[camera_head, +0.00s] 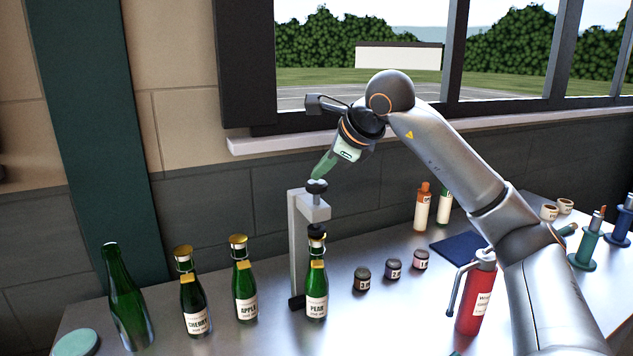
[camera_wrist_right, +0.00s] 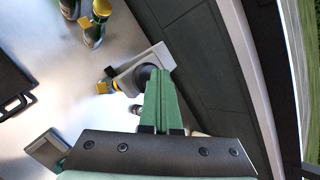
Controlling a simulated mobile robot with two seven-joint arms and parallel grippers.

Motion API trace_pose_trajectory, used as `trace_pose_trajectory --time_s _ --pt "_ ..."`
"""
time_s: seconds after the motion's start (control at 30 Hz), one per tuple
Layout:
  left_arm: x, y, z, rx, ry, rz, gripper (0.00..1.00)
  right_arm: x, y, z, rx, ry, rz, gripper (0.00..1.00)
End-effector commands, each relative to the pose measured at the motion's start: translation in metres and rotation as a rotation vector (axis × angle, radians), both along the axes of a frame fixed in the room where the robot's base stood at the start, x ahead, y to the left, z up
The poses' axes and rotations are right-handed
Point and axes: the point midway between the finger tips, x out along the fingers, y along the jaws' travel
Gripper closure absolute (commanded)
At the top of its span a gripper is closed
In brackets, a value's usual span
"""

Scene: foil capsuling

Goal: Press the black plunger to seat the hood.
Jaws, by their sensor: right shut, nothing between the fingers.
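The black plunger (camera_head: 317,187) is a round knob on top of the grey press stand (camera_head: 297,245). My right gripper (camera_head: 317,178) is shut and empty, its green fingers pointing down with the tips at the knob; I cannot tell whether they touch. In the right wrist view the shut fingers (camera_wrist_right: 157,75) partly cover the dark plunger (camera_wrist_right: 144,74). The green PEAR bottle (camera_head: 317,292) stands upright under the press arm. A dark piece (camera_head: 316,232) sits over its neck; whether it is the hood or the press head is unclear. My left gripper is not in view.
The APPLE bottle (camera_head: 244,285) and CHERRY bottle (camera_head: 194,305) have gold tops and stand left of the press, with a bare green bottle (camera_head: 128,300) beyond. Several small jars (camera_head: 393,269) stand to its right. A red bottle (camera_head: 476,300) stands near my right arm.

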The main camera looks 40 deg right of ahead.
Motion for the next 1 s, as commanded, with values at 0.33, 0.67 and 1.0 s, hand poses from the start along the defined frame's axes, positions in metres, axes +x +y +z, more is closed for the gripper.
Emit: trace_pose_trajectory --time_s 0.33,0.67,1.0 --pt "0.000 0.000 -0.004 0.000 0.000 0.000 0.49 0.000 0.000 -0.006 -0.001 0.004 -0.001 1.00" --pt "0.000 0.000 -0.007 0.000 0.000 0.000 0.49 0.000 0.000 -0.011 0.000 0.006 -0.001 1.00" --pt "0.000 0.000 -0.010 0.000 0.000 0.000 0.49 0.000 0.000 -0.015 0.000 0.007 -0.001 1.00"
